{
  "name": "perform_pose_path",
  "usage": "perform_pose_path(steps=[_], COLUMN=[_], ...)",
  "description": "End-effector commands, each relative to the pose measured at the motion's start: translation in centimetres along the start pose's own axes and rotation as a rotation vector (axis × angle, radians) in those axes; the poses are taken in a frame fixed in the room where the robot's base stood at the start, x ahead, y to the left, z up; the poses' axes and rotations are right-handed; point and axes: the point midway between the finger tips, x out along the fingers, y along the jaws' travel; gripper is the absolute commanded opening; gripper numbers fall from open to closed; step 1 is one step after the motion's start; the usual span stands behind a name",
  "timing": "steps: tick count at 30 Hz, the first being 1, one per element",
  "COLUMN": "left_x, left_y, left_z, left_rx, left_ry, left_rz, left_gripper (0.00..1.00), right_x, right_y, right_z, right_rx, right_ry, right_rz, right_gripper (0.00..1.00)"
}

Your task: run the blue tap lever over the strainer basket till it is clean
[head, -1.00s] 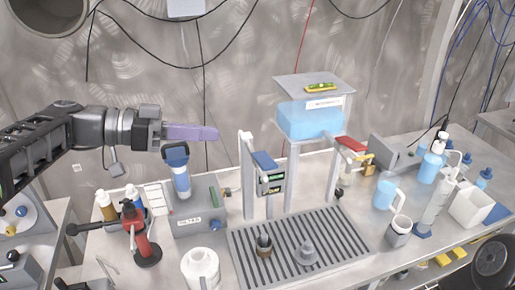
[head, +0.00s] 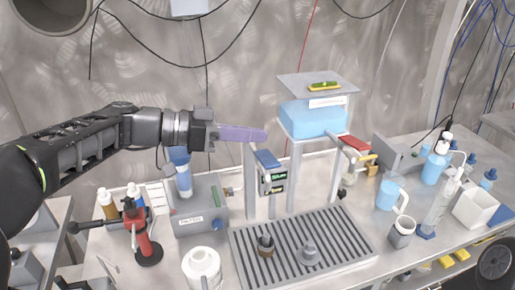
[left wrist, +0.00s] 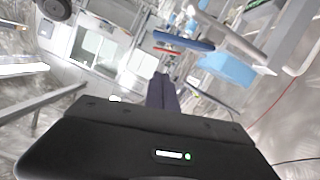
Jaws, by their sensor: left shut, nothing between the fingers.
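The blue tap lever (head: 267,159) sits on the upright tap stand in the middle of the bench, left of a blue-filled tank (head: 312,120). In the left wrist view a blue bar that looks like this lever (left wrist: 184,40) lies beyond the fingertips. A small dark cup with a brownish base (head: 265,246), which may be the strainer basket, stands on the slotted drain tray (head: 345,249) below the tap. My left gripper (head: 262,135) is shut and empty, just above and behind the blue lever in the picture; contact cannot be told. My right gripper is out of view.
A red lever (head: 355,143) is on the tank's right side. A grey cone-shaped piece (head: 309,253) stands on the tray.

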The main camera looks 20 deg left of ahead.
Motion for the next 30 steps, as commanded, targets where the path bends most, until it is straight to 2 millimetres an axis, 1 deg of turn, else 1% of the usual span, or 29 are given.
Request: perform_pose_path(steps=[1,2,3,6,9,14,22,26,30], left_x=[1.0,1.2,1.2,1.5,1.8,1.9,1.9,2.0,2.2], left_y=[0.2,0.1,0.0,0.1,0.0,0.0,0.0,-0.1,-0.1], left_z=[-0.3,0.2,1.1,2.4,3.3,3.9,3.9,4.3,5.0], left_rx=[-0.002,-0.004,-0.005,-0.003,-0.001,0.001,0.002,0.014,0.053], left_ry=[-0.001,-0.002,-0.002,-0.001,-0.001,0.0,0.0,-0.001,-0.001], left_rz=[0.003,0.0,-0.001,0.0,0.0,-0.001,-0.001,-0.003,-0.013], left_gripper=[0.0,0.0,0.0,0.0,0.0,0.0,0.0,0.0,0.0], right_x=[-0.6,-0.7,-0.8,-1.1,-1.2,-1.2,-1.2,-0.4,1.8], right_y=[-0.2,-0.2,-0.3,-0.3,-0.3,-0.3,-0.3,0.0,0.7], right_z=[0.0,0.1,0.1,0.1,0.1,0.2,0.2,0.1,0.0], right_rx=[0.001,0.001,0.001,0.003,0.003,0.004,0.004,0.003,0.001], right_ry=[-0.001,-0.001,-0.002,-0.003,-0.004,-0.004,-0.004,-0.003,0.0], right_rz=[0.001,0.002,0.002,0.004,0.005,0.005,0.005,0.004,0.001], right_gripper=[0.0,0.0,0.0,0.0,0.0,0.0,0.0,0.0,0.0])
